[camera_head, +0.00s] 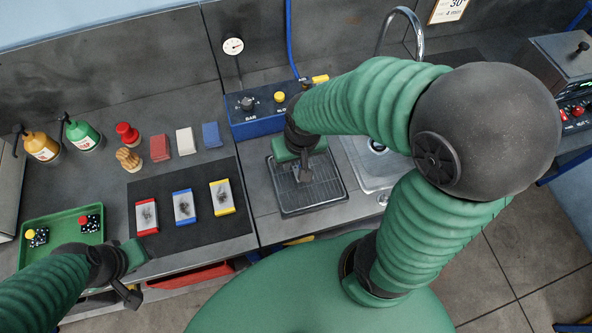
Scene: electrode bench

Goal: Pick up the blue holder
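The blue holder (184,207) appears to be the blue-edged block with a pale, dark-smudged top. It lies on the black mat (182,242), between a red-edged block (147,216) and a yellow-edged block (221,197). My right gripper (304,178) points down over the grated tray, to the right of the mat and apart from the holder. My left gripper (133,297) is at the lower left, near the bench's front edge, below the mat. I see nothing held in either gripper. Their finger gaps are too small to make out.
Behind the mat lie red (160,147), white (185,141) and blue (211,134) blocks. A green tray (62,216) with two dark items stands at left. Bottles (83,134) stand behind it. A blue control box (257,118), grated tray (312,196) and sink (372,166) are to the right.

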